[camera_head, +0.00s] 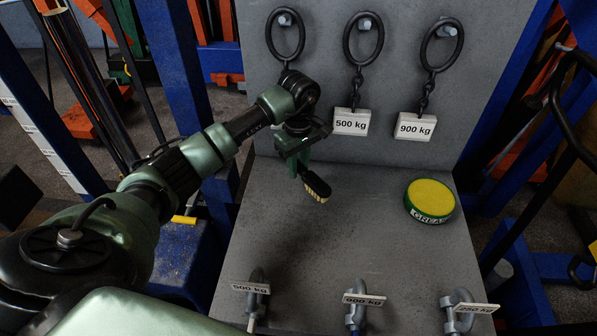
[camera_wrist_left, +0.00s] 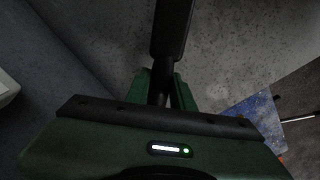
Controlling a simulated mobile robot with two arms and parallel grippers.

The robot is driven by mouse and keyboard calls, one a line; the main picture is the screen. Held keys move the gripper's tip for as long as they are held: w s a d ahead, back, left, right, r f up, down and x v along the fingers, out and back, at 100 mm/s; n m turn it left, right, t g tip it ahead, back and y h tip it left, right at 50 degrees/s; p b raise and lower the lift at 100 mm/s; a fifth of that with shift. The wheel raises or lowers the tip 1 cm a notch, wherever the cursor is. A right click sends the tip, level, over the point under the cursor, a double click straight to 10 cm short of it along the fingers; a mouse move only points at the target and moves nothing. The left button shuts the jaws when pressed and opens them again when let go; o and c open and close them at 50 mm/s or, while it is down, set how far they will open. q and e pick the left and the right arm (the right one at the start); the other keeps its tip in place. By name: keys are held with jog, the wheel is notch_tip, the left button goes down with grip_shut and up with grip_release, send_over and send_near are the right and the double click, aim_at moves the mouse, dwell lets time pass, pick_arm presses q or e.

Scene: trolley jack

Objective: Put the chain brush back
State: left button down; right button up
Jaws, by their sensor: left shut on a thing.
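The chain brush (camera_head: 316,187) has pale bristles and a dark handle. My left gripper (camera_head: 300,168) is shut on it and holds it over the grey board, left of the grease tin. In the left wrist view the brush's black handle (camera_wrist_left: 173,32) runs up from between the fingers of my left gripper (camera_wrist_left: 160,92). In the head view much of the handle is hidden by the gripper. Whether the bristles touch the board is hard to tell. My right gripper is not in view.
A yellow-topped grease tin (camera_head: 430,198) stands on the grey board (camera_head: 330,250). Rings and chains hang on pegs behind, with a 500 kg tag (camera_head: 351,122) and a 900 kg tag (camera_head: 415,127). Shackles with tags (camera_head: 362,299) line the front. The board's middle is clear.

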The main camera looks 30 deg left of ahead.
aim_at(299, 184)
pick_arm(q)
notch_tip(299, 184, down, 2)
jog(key=shift+s+d+f+p, duration=0.1)
jog(key=shift+f+p, duration=0.1)
jog(key=shift+p, duration=0.25)
jog(key=shift+f+p, duration=0.35)
jog(key=shift+p, duration=0.05)
jog(key=shift+w+f, duration=0.25)
jog(key=shift+f, duration=0.15)
jog(key=shift+f, duration=0.15)
jog(key=c, duration=1.2)
grip_release()
